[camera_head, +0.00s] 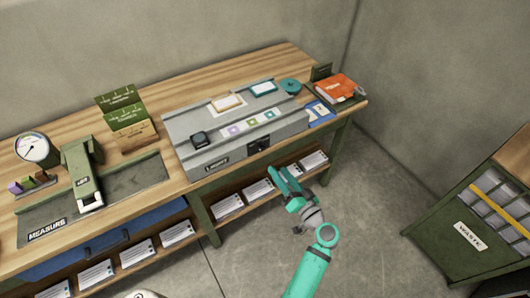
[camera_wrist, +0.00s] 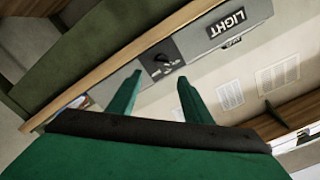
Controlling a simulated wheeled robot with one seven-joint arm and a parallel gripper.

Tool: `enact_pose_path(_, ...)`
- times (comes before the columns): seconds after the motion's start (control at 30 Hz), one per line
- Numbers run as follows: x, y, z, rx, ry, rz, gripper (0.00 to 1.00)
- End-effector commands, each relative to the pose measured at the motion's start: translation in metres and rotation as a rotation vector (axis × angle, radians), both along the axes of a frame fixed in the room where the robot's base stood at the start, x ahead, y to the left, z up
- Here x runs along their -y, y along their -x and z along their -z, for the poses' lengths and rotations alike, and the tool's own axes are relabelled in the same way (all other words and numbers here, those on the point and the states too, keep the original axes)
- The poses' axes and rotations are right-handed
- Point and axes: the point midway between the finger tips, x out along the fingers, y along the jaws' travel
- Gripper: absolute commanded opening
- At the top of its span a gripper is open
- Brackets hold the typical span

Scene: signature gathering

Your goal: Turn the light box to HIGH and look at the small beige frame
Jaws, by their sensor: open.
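The grey light box (camera_head: 190,155) sits on the wooden bench, with a "LIGHT" label and a dark knob (camera_head: 259,146) on its front face. The knob also shows in the wrist view (camera_wrist: 161,62), past and between my fingertips. Its setting is too small to read. A small beige frame (camera_head: 227,103) lies on the back of the light box top, left of a teal frame (camera_head: 264,88). My gripper (camera_head: 281,170) is open and empty in front of the light box, below and right of the knob, apart from it. The wrist view also shows my gripper (camera_wrist: 158,79).
Small coloured slides (camera_head: 252,122) and a dark block (camera_head: 200,138) are on the light box. Left stand a green stapler-like device (camera_head: 84,175) and a dial gauge (camera_head: 33,148). Books (camera_head: 337,88) lie right. A shelf below holds paper stacks (camera_head: 258,190).

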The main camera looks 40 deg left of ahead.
Motion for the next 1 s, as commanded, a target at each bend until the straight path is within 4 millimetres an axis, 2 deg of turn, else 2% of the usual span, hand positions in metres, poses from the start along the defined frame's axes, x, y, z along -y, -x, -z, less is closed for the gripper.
enact_pose_path(0.17,-0.012,-0.005,-0.005,0.009,-0.008,-0.017,0.45)
enact_pose_path(0.6,-0.079,-0.032,-0.005,0.007,-0.007,-0.016,0.45)
enact_pose_path(0.7,-0.089,-0.037,-0.004,0.006,-0.008,-0.014,0.45)
enact_pose_path(1.0,-0.102,-0.042,-0.004,0.006,-0.007,-0.012,0.45)
